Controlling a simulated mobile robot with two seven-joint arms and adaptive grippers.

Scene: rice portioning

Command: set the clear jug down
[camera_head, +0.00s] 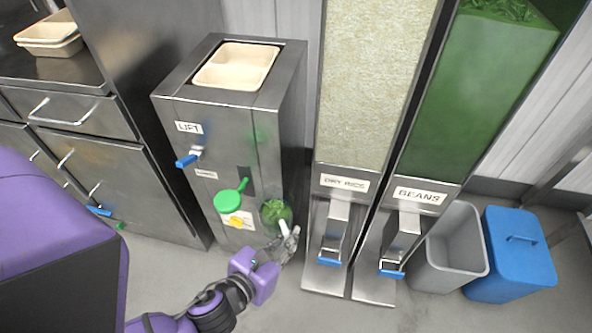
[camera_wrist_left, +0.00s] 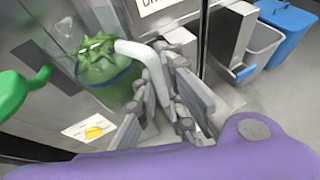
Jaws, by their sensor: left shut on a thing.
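The clear jug (camera_head: 276,213) has green beans in it and a white handle. It is in front of the steel lift cabinet, near its lower right front. My left gripper (camera_head: 287,243) is shut on the handle. In the left wrist view, the jug (camera_wrist_left: 108,75) is left of the fingers (camera_wrist_left: 165,105), and the white handle (camera_wrist_left: 148,66) passes between them. The jug's base is partly hidden, and I cannot tell whether it rests on anything. My right gripper is not in view.
The lift cabinet (camera_head: 182,99) has a tan tray (camera_head: 237,66) on top and a green round-ended handle (camera_head: 229,200) in front. The dry rice (camera_head: 345,184) and beans (camera_head: 417,197) dispensers stand to its right. Beyond are a grey bin (camera_head: 455,250) and a blue bin (camera_head: 517,262).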

